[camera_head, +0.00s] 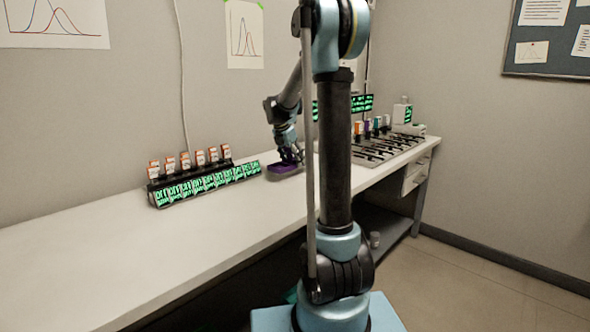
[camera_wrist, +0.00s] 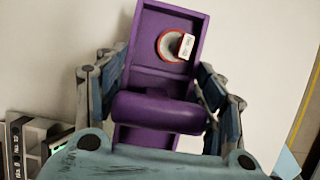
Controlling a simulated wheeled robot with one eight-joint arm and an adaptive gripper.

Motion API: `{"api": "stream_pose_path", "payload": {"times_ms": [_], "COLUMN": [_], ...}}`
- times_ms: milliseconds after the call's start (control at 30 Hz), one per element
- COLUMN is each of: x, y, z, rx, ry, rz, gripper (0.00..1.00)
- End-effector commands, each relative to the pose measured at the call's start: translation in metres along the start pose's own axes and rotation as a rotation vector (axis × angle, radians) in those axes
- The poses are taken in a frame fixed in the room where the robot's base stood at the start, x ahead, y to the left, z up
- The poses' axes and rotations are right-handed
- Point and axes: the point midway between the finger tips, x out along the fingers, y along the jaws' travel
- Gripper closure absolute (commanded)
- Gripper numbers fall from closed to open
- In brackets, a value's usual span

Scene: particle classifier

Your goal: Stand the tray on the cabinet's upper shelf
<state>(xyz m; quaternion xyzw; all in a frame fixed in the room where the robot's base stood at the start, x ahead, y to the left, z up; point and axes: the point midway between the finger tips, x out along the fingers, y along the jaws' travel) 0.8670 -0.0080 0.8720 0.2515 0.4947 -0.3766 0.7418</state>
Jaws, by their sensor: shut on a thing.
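The tray (camera_head: 286,169) is purple and sits at or just above the bench top, right of the display rack; I cannot tell if it touches the bench. In the wrist view the tray (camera_wrist: 163,76) shows a thick crossbar handle and a compartment holding a round white piece with a red rim (camera_wrist: 173,45) and a small white tag. My gripper (camera_head: 289,155) is over the tray, and in the wrist view my gripper (camera_wrist: 160,100) has its fingers on both sides of the handle, shut on it. I cannot make out the cabinet or its upper shelf in either view.
The bench top (camera_head: 110,245) is clear at front left. A black rack (camera_head: 205,185) with green displays and small orange-and-white boxes stands left of the tray. Black fixtures (camera_head: 385,147) with coloured bottles fill the right end. Drawers (camera_head: 416,175) are under that end.

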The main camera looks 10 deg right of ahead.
Motion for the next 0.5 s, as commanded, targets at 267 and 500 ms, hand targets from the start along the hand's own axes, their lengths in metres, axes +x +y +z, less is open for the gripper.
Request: {"api": "stream_pose_path", "payload": {"times_ms": [267,500], "x": [0.032,0.033], "y": [0.0,-0.001], "z": [-0.013,-0.014], "rx": [0.0,0.0], "ry": [0.0,0.0], "rz": [0.0,0.0], "gripper": [0.69,0.69]}}
